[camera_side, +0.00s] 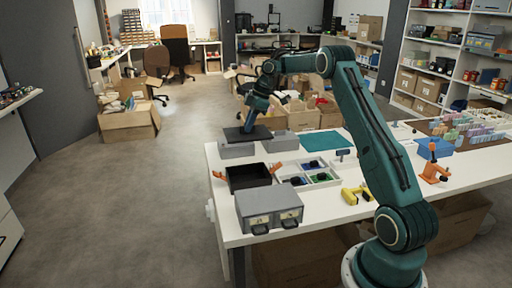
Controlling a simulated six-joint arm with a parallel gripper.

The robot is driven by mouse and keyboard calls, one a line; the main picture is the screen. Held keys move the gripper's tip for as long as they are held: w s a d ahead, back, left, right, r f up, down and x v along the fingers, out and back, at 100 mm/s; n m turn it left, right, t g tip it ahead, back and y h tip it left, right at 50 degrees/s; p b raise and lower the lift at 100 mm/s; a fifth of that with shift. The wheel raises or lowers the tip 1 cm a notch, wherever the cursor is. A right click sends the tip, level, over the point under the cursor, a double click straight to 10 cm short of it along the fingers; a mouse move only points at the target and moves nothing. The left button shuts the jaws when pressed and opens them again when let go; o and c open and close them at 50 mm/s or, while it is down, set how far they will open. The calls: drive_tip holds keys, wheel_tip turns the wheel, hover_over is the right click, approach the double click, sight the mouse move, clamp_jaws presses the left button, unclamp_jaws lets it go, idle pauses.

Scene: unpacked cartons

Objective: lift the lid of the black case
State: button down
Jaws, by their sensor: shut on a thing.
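The black case (249,179) stands near the left edge of the white table, its top open and its dark inside showing. A flat black lid (236,134) is behind it, apart from the case, at the level of the top of a grey box. My gripper (248,129) points down and is shut on the lid from above. The fingertips are small and dark here, so the exact grip is hard to see. I cannot tell whether the lid touches the grey box below it.
The grey box (237,151) is under the lid, with another grey box (281,142) to its right. A white tray (318,185) with compartments lies right of the case. A grey drawer unit (268,205) stands in front. A teal mat (326,140) and a yellow tool (354,194) lie further right.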

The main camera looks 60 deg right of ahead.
drive_tip(key=shift+r, duration=1.9)
drive_tip(key=shift+r, duration=0.15)
